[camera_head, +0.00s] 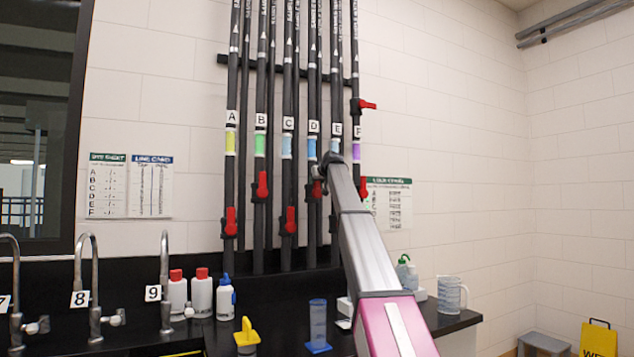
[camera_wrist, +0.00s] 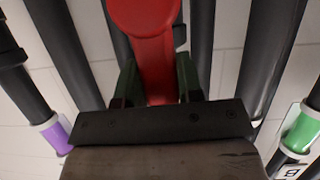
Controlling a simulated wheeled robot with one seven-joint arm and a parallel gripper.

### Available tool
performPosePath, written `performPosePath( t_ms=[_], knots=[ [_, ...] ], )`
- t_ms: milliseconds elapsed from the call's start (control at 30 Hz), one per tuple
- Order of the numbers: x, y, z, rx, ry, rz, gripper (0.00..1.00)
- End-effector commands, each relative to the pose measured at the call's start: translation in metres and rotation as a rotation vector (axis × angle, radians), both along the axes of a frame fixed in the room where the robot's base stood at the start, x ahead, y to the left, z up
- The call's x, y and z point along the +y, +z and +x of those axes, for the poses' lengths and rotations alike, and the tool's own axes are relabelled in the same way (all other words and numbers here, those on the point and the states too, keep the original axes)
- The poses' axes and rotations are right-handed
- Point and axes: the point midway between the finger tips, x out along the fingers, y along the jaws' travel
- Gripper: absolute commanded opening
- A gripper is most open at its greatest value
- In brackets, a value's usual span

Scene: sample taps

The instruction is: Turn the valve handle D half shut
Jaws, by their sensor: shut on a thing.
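The pipe labelled D (camera_head: 312,146) has a pale blue band under its label. A red valve handle (camera_head: 317,189) shows on it just below my gripper (camera_head: 319,171), mostly hidden by my arm. In the wrist view the red handle (camera_wrist: 152,45) runs from a rounded end at the top down between the two dark green fingers of my gripper (camera_wrist: 158,80). The fingers are shut on it, one on each side. The handle looks nearly in line with the pipes, but its exact angle is hard to tell.
Red handles on pipes A (camera_head: 231,222), B (camera_head: 262,186) and C (camera_head: 290,220) hang in line with their pipes. Another red handle (camera_head: 367,104) sticks out rightward near pipe F. Bottles (camera_head: 201,292) and taps (camera_head: 165,270) stand on the black counter (camera_head: 270,310) below.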

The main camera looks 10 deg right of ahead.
Motion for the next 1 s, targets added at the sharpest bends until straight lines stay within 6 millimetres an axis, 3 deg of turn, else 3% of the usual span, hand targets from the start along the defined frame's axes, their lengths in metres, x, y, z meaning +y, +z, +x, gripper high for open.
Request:
performPosePath(
  t_ms=[700,1000],
  knots=[
    [0.031,-0.012,-0.011,-0.166,0.001,-0.518,0.00],
    [0.037,-0.017,-0.012,-0.211,0.001,-0.654,0.00]
  ],
)
